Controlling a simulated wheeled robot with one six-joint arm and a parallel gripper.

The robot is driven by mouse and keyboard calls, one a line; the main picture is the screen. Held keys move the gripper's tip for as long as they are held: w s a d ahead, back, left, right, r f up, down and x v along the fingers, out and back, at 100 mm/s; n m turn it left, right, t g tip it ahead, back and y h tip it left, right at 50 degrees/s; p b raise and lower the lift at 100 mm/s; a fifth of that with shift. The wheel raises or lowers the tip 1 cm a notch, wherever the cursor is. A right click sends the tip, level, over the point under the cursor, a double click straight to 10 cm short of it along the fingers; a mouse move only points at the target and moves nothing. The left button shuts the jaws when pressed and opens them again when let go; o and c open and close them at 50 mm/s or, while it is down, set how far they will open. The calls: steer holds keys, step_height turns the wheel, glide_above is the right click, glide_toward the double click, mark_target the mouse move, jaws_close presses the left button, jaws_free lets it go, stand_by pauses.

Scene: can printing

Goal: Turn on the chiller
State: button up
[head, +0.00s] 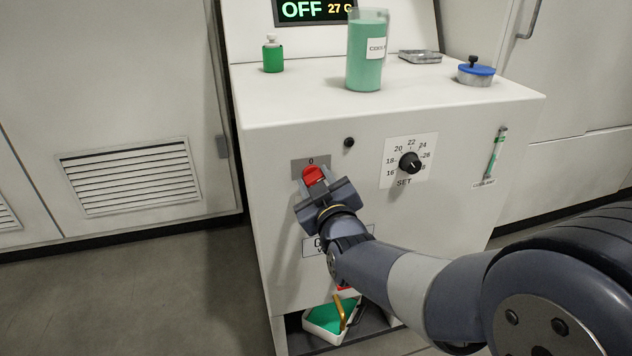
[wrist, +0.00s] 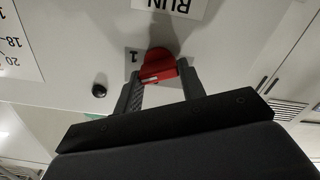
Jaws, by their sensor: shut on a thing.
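The chiller (head: 262,210) is a white cabinet. Its display (head: 315,10) reads OFF in green and 27 in amber. A red rotary switch (head: 313,174) is on the front panel, with a 0 marked above it. My gripper (head: 314,181) is shut on this switch. The wrist view, which is upside down, shows the red switch (wrist: 159,66) between the two fingers (wrist: 160,80), with a white mark on its face. A 1 is marked beside it. The fingers hide part of the switch, and I cannot tell exactly where its mark points.
A SET dial (head: 410,163) and a small black knob (head: 349,142) are right of the switch. A green coolant jug (head: 367,55), a green bottle (head: 272,54) and a blue-lidded cap (head: 476,71) stand on top. An open tray (head: 322,318) is below.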

steer(key=c, duration=0.4)
steer(key=shift+d+m+b, duration=0.1)
steer(key=shift+m+b, duration=2.25)
steer(key=shift+m, duration=0.35)
steer(key=o, duration=1)
steer(key=p+v, duration=0.2)
steer(key=v, duration=0.8)
steer(key=shift+s, duration=0.35)
